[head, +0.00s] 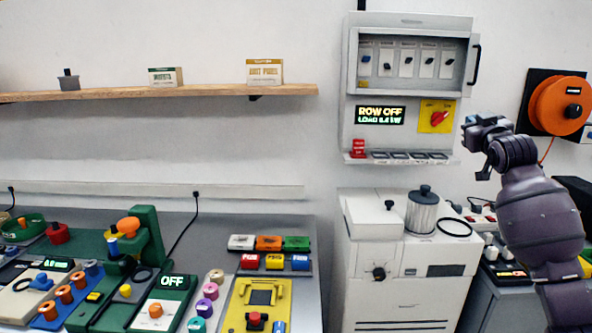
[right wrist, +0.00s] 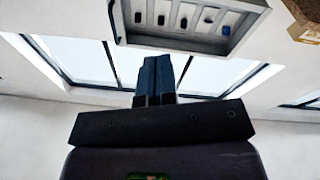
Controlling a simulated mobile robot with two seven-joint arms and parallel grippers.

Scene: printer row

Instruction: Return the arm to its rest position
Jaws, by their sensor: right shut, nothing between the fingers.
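My right arm comes in from the right side of the head view. My right gripper (head: 474,148) is raised in front of the wall, to the right of the grey wall cabinet (head: 352,70) and close to its lower right side in the picture. It is shut and empty. In the right wrist view the two dark fingers of the gripper (right wrist: 156,78) lie together, with nothing between them. The cabinet's row of switches (right wrist: 200,18) shows above the fingers there. My left gripper is in neither view.
The cabinet display (head: 380,115) reads "ROW OFF"; a red knob (head: 438,118) sits beside it. An orange reel (head: 562,105) hangs at right. Left, a bench carries a green machine (head: 147,235) and several small items.

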